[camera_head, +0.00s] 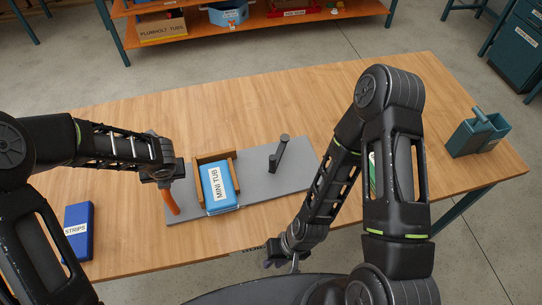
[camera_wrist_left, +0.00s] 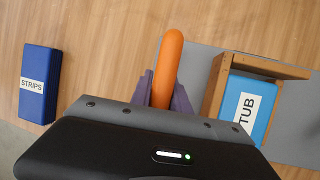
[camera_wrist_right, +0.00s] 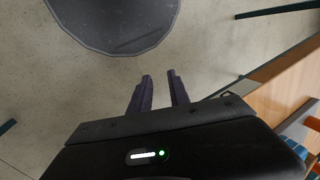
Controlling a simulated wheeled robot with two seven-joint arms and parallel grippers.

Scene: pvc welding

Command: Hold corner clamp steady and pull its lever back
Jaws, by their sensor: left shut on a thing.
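A grey plate (camera_head: 255,188) lies on the wooden table and bears a brown wooden corner frame (camera_head: 197,171) around a blue box labelled MINI TUB (camera_head: 217,187). A dark upright post with a knob (camera_head: 278,152) stands on the plate to the right of the frame. An orange handle (camera_head: 172,208) is at the plate's left end. My left gripper (camera_wrist_left: 161,92) is shut on the orange handle, with its tip sticking out beyond the fingers. My right gripper (camera_head: 284,258) is by the table's front edge. In the right wrist view its fingers (camera_wrist_right: 160,82) are apart and empty, over floor.
A blue box labelled STRIPS (camera_head: 78,231) lies at the table's left. A teal container (camera_head: 478,134) stands at the right end, and a green and white thing is partly hidden behind my right arm. A shelf (camera_head: 250,22) with boxes stands behind. The table's back is clear.

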